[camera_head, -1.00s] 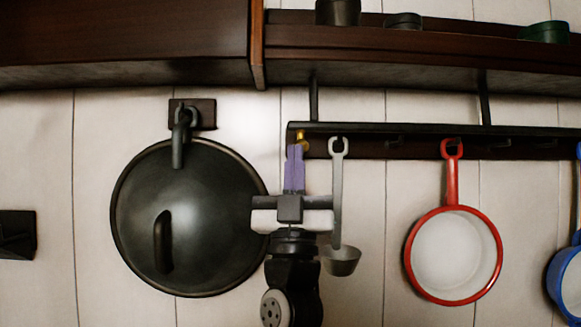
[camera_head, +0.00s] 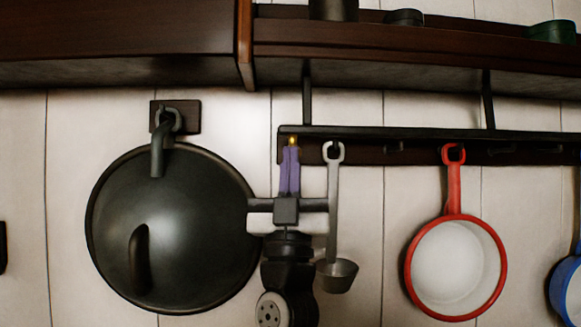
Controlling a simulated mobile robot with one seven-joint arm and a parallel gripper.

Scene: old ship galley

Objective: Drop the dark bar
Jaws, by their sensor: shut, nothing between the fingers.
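The dark bar (camera_head: 430,133) runs along the wall below the shelf, held by two dark uprights. Hooks sit along it, and its left end is just left of my gripper. A small brass piece (camera_head: 293,140) shows near that left end. My gripper (camera_head: 289,152), with purple fingers, is shut and empty. Its fingertips overlap the bar's left end in the picture, right at the brass piece and partly covering it. I cannot tell whether they touch.
A grey ladle (camera_head: 334,200) hangs close to my gripper's right. A red-rimmed pan (camera_head: 455,268) and a blue one (camera_head: 567,290) hang farther right. A large dark lid (camera_head: 170,230) hangs at left. The shelf (camera_head: 400,55) juts out above.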

